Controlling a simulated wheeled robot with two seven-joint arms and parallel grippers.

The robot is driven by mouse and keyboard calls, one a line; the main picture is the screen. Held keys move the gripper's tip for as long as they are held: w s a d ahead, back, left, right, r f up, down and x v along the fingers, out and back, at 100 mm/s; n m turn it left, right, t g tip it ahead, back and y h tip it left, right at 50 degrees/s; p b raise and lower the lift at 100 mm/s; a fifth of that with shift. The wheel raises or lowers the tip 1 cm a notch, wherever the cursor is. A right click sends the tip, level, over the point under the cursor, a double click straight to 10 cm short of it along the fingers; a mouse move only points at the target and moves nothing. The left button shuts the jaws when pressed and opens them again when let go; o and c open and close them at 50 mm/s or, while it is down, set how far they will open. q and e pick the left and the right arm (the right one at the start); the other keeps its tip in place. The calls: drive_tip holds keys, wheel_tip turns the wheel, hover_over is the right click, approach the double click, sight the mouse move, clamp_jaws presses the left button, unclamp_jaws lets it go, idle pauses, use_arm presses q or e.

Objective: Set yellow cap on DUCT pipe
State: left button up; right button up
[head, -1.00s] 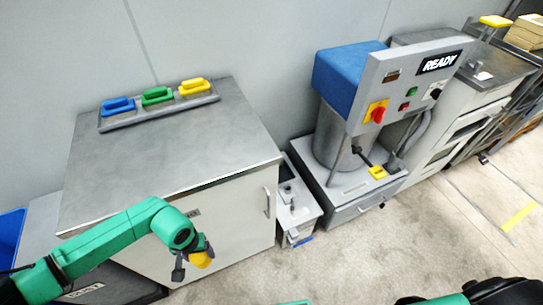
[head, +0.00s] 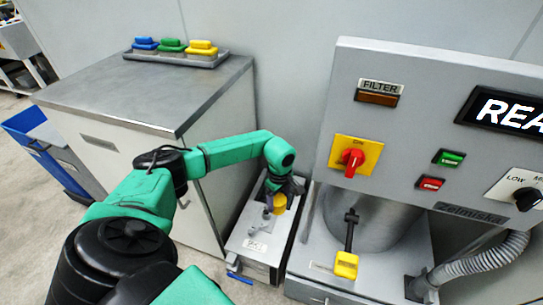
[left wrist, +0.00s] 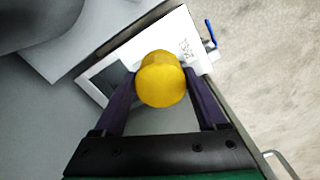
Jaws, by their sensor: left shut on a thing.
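My left gripper (head: 276,200) is shut on the yellow cap (head: 279,204), over the narrow grey unit (head: 248,248) between the cabinet and the machine. In the left wrist view the yellow cap (left wrist: 161,78) sits between the two dark fingers (left wrist: 160,95), with the pale top of the unit (left wrist: 190,42) behind it. The unit bears a small label, too small to read surely. The DUCT pipe cannot be made out clearly; the cap and gripper cover part of the unit's top. I cannot tell whether the cap touches anything below. My right gripper is out of view.
The grey machine (head: 440,130) stands close on the right, with a red knob (head: 352,158), a yellow-ended lever (head: 345,264) and a hose (head: 480,262). The cabinet (head: 120,95) is on the left, bearing a tray (head: 215,60) of blue, green and yellow pieces.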

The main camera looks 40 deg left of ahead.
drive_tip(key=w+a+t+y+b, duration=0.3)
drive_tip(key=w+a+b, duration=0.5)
drive_tip(key=b, duration=0.9)
use_arm(q)
drive_tip(key=w+a+f+n+b, duration=0.2)
drive_tip(key=a+f+n, duration=0.1)
drive_tip(key=f+n, duration=0.2)
drive_tip(key=w+a+f+n+b, duration=0.1)
drive_tip(key=a+f+n+b, duration=0.1)
drive_tip(key=a+f+n, duration=0.2)
drive_tip(key=w+a+f+n+b, duration=0.2)
drive_tip(key=a+f+n, duration=0.1)
drive_tip(key=f+n, duration=0.5)
drive_tip(key=shift+w+a+f+n, duration=0.15)
drive_tip(key=shift+w+f+n, duration=0.1)
drive_tip(key=shift+w+n, duration=0.15)
drive_tip(key=shift+f+b, duration=0.45)
drive_tip(key=shift+f, duration=0.2)
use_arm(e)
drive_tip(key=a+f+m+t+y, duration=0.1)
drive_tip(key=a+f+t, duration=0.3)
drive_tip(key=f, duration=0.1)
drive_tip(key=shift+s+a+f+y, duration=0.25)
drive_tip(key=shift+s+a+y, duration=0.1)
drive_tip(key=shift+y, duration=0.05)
use_arm(q)
drive_tip(key=shift+f, duration=0.1)
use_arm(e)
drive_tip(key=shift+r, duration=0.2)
